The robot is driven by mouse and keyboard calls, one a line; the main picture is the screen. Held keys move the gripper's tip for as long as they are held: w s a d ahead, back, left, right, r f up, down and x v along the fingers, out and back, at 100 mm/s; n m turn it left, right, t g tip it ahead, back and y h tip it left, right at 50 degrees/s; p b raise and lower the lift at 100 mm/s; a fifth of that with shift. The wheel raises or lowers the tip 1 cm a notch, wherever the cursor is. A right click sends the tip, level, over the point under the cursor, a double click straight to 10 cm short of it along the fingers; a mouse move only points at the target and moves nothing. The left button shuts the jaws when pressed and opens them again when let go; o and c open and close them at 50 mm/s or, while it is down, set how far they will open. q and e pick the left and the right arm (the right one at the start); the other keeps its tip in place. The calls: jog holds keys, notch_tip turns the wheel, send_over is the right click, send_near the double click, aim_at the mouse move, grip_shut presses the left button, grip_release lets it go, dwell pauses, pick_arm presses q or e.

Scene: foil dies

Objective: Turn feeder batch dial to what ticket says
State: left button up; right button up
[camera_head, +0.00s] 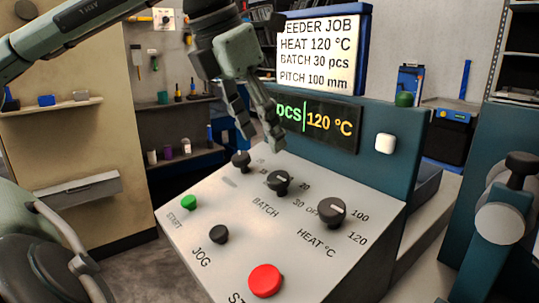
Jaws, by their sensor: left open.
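The ticket (318,52) on the blue housing reads FEEDER JOB, HEAT 120 °C, BATCH 30 pcs, PITCH 100 mm. The black BATCH dial (278,182) sits on the sloping grey panel (190,228), with marks 20 and 30 to its right. Its exact pointer setting is too small to tell. The display (330,124) shows pcs in green and 120 °C in yellow; the batch number is hidden behind my left gripper. My left gripper (260,138) is open and empty, above and behind the BATCH dial, apart from it. My right gripper is not in view.
The HEAT dial (331,212) stands right of BATCH, and a smaller black knob (241,159) to its left. A green START button (189,202), black JOG button (218,234) and red button (265,280) are nearer on the panel. A white button (385,143) is on the housing.

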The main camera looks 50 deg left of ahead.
pick_arm(q)
jog(key=shift+v, duration=1.65)
